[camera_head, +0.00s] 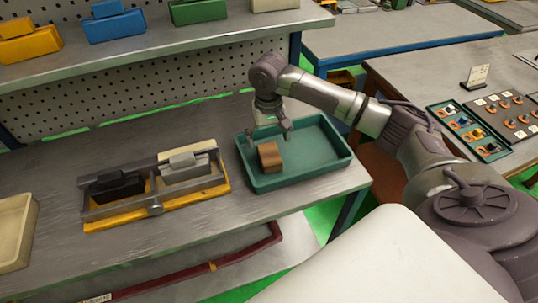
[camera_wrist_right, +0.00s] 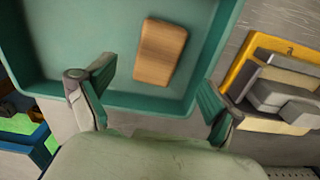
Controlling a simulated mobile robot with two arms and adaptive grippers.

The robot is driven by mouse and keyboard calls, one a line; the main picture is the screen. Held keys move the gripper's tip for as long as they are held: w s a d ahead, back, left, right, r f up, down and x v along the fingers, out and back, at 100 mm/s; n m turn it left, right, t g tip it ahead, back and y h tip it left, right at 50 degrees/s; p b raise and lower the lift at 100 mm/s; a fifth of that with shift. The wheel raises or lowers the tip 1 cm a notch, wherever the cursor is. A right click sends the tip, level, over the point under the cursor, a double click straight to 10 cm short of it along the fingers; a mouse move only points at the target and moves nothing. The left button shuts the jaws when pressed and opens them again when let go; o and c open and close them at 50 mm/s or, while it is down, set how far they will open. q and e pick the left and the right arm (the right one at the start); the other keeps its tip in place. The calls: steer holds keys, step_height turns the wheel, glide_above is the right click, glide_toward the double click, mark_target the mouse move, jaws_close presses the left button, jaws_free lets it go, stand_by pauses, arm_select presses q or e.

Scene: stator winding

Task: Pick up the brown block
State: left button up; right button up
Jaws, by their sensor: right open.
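The brown block (camera_head: 270,157) lies in the left part of a green tray (camera_head: 325,171) on the workbench. In the right wrist view the block (camera_wrist_right: 160,52) shows whole, lying inside the tray (camera_wrist_right: 105,97). My right gripper (camera_head: 268,136) is open and empty above the tray, just behind the block in the head view. In the right wrist view its two fingers (camera_wrist_right: 155,95) are spread wide, with the block ahead of the gap between them and not touching either finger. My left gripper is not in view.
A yellow-based fixture (camera_head: 155,190) with black and grey blocks stands left of the tray. A cream bin (camera_head: 14,232) is at the far left. A shelf (camera_head: 150,62) with coloured blocks runs above the bench. Bare bench lies in front of the fixture.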

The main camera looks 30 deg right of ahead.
mark_target(270, 153)
steer(key=shift+f, duration=0.7)
steer(key=shift+w+f, duration=0.1)
steer(key=shift+f, duration=0.25)
steer(key=shift+w+f, duration=0.1)
steer(key=shift+f, duration=0.2)
steer(key=f, duration=0.2)
steer(key=f+p, duration=0.1)
steer(key=f, duration=0.1)
steer(key=shift+s+d+f, duration=0.15)
steer(key=shift+s, duration=0.05)
steer(key=shift+f, duration=0.35)
steer(key=shift+c, duration=0.2)
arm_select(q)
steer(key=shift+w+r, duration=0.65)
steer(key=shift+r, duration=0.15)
arm_select(e)
steer(key=c, duration=1.4)
